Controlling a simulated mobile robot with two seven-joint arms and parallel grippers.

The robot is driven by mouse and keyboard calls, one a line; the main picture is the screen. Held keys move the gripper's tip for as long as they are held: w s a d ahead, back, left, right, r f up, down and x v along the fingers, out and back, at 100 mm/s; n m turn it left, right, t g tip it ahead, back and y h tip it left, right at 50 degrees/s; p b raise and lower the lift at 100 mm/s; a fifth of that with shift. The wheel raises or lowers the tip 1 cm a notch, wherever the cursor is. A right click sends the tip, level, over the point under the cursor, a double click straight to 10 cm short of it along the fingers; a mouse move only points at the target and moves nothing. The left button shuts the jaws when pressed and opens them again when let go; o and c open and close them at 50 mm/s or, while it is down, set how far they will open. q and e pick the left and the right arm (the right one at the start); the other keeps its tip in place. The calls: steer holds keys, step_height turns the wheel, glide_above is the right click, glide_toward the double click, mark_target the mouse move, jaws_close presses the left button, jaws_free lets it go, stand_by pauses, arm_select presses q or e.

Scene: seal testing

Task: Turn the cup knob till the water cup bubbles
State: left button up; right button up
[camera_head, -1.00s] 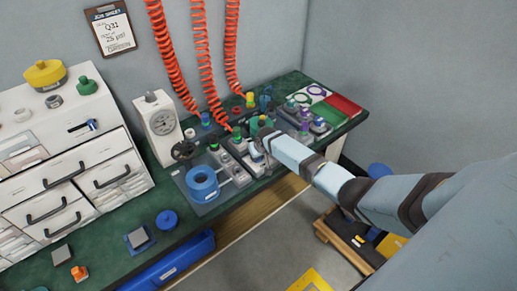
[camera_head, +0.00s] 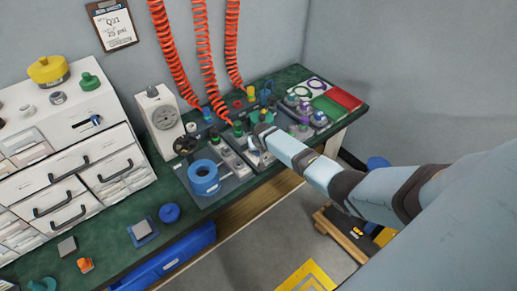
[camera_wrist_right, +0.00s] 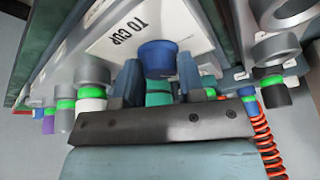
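A blue cup (camera_head: 204,182), which looks like the water cup, stands on the grey test panel (camera_head: 238,185); no bubbles can be made out at this size. My right gripper (camera_wrist_right: 161,78) reaches over the panel, and its fingers show in the right wrist view on both sides of a round blue knob (camera_wrist_right: 158,58). The knob sits beside a white plate marked "TO CUP" (camera_wrist_right: 118,28). I cannot tell whether the fingers touch it. A teal part (camera_wrist_right: 159,93) shows between the fingers. In the head view the arm's end hides the knob. My left gripper is out of view.
Several fittings and valves crowd the panel around my right gripper. A white gauge box (camera_head: 160,118) stands behind the cup, and white drawers (camera_head: 75,165) stand left. Red coiled hoses (camera_head: 205,65) hang behind.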

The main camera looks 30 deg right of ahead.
steer(key=o, duration=0.3)
steer(key=shift+o, duration=0.2)
steer(key=shift+s+r, duration=0.15)
steer(key=shift+r, duration=0.3)
steer(key=p+v, duration=0.3)
steer(key=v, duration=0.9)
steer(key=shift+s+r, duration=0.15)
steer(key=shift+r, duration=0.2)
steer(key=shift+a, duration=0.15)
steer(key=s+a+f+n+t+y+p, duration=0.25)
steer(key=s+a+n+p, duration=0.3)
steer(key=s+a, duration=0.95)
steer(key=s+a+r+n+t+y+p, duration=0.1)
steer(key=s+a+r+t, duration=0.1)
steer(key=s+r, duration=0.3)
steer(key=s+a+r+n+t+y+p, duration=0.1)
steer(key=s+a+r, duration=0.4)
steer(key=s, duration=0.7)
steer(key=shift+s+r+t+p, duration=0.15)
steer(key=shift+s+t+p, duration=0.05)
steer(key=shift+t+p, duration=0.45)
